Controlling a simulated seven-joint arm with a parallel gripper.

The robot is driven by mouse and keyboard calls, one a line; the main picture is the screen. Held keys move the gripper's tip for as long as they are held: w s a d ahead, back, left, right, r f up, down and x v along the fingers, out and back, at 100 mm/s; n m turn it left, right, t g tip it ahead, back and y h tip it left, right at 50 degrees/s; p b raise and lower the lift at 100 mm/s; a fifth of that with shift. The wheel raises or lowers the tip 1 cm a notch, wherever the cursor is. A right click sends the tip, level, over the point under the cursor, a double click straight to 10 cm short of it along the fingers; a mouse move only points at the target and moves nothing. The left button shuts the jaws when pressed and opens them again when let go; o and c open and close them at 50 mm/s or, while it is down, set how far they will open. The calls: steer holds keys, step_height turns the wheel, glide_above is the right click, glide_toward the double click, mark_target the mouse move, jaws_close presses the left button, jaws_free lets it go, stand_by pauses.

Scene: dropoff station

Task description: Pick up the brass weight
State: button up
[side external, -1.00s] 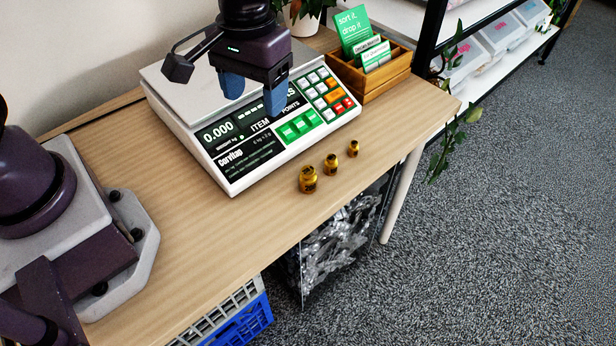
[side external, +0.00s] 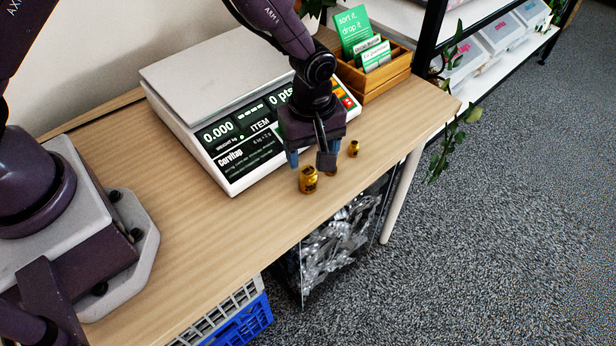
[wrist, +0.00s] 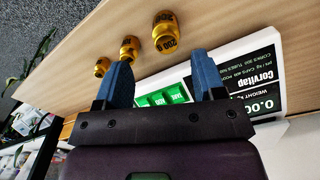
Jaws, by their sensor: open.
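Three brass weights stand in a row on the wooden table in front of the scale. The largest weight (side external: 308,181) is nearest the camera and also shows in the wrist view (wrist: 166,32), with dark digits on it. The middle weight (wrist: 129,47) is mostly hidden behind my gripper in the side view. The smallest weight (side external: 354,148) stands at the far end of the row and shows in the wrist view (wrist: 102,67). My gripper (side external: 310,160) is open and empty, pointing down above the scale's front edge, close to the largest and middle weights. Its blue fingers (wrist: 160,62) touch no weight visibly.
The scale (side external: 232,184) with its keypad lies directly behind the weights. A wooden box with green cards (side external: 378,76) stands at the back right. The table's front edge is close to the weights.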

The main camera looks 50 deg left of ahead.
mark_target(308, 169)
steer(key=f, duration=0.6)
steer(key=shift+s+f, duration=0.35)
steer(key=shift+s, duration=0.05)
steer(key=c, duration=1)
steer(key=shift+c, duration=0.5)
steer(key=shift+r, duration=0.15)
